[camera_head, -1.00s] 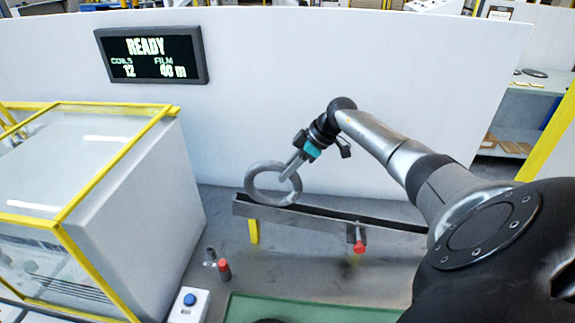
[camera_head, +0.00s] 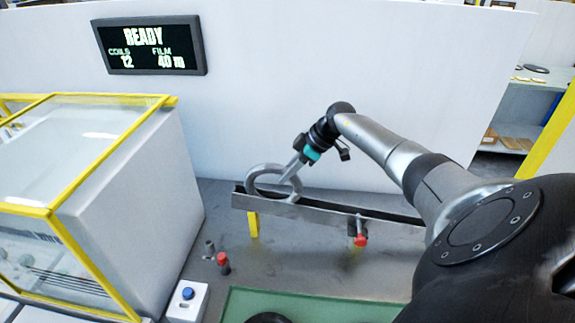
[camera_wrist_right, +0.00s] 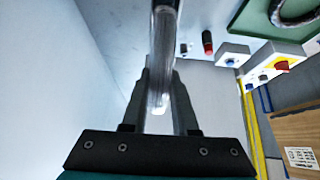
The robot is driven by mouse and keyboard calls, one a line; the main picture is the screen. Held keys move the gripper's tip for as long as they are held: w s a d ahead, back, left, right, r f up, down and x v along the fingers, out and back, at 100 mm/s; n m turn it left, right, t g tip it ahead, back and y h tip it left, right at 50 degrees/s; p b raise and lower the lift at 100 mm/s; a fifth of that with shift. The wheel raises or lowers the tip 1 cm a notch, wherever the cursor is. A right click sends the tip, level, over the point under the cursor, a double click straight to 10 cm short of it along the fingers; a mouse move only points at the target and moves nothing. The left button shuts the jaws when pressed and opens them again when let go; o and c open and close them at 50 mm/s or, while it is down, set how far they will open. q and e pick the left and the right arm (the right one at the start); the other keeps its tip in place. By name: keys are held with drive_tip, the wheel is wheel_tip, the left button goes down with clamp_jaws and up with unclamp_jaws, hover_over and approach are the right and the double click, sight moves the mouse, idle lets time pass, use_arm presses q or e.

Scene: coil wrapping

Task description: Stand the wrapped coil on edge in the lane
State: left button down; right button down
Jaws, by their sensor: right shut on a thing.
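The wrapped coil (camera_head: 251,181) is a grey ring, upright on edge at the left end of the lane (camera_head: 318,211). Its lower part is hidden behind the lane's front rail. I cannot tell whether it touches the lane floor. My right gripper (camera_head: 291,174) reaches in from the right and is shut on the coil's right side. In the right wrist view the coil (camera_wrist_right: 163,55) appears edge-on as a shiny band between the two fingers (camera_wrist_right: 161,98). My left gripper is not in view.
A white wall stands close behind the lane. A yellow-framed machine (camera_head: 140,180) is at left. Red-topped (camera_head: 223,263) and grey posts and a blue-button box (camera_head: 187,300) stand in front. A green mat (camera_head: 310,308) lies at the bottom. A red knob (camera_head: 360,240) sits below the lane.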

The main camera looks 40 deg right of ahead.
drive_tip(key=shift+w+f+b, duration=0.1)
drive_tip(key=shift+f+b, duration=0.2)
drive_tip(key=shift+f, duration=0.15)
idle(0.4)
drive_tip(key=c, duration=0.7)
unclamp_jaws()
drive_tip(key=shift+o, duration=0.5)
drive_tip(key=shift+f, duration=0.2)
drive_tip(key=shift+r, duration=0.1)
drive_tip(key=v, duration=1.5)
drive_tip(key=shift+r, duration=0.2)
